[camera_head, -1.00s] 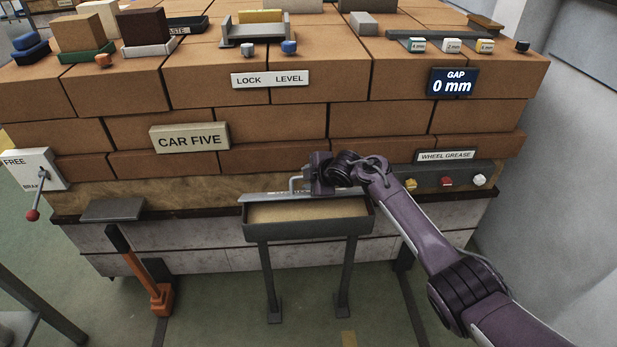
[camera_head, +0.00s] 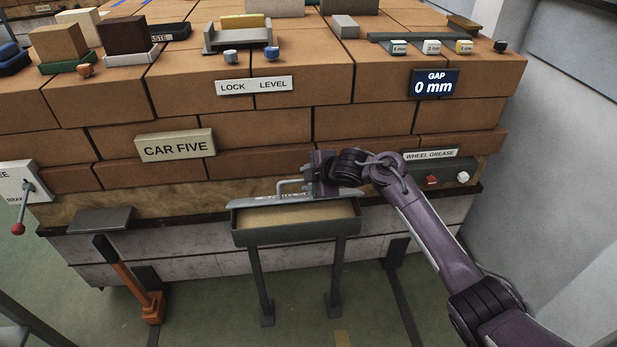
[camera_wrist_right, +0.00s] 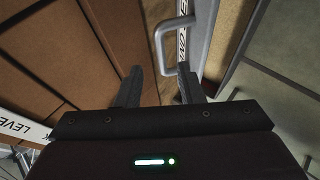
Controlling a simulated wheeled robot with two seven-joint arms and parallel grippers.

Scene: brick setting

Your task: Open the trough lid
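The grey trough (camera_head: 296,235) stands on two legs in front of the brick stack, with a sandy fill (camera_head: 290,216) showing inside. Its lid (camera_head: 262,201) shows as a thin grey strip along the back edge, raised clear of the fill. A U-shaped grey handle (camera_head: 279,188) is on the lid; the handle (camera_wrist_right: 160,48) also shows in the right wrist view. My right gripper (camera_head: 308,182) is beside the handle's right end. In the wrist view its fingers (camera_wrist_right: 157,82) are apart, with the handle just beyond the tips and not gripped. My left gripper is out of view.
The brick stack (camera_head: 265,128) rises close behind the trough. A button panel (camera_head: 447,183) is right of the gripper. A brake lever (camera_head: 22,212) and an orange-handled tool (camera_head: 135,284) are to the left. The floor (camera_head: 205,315) in front is open.

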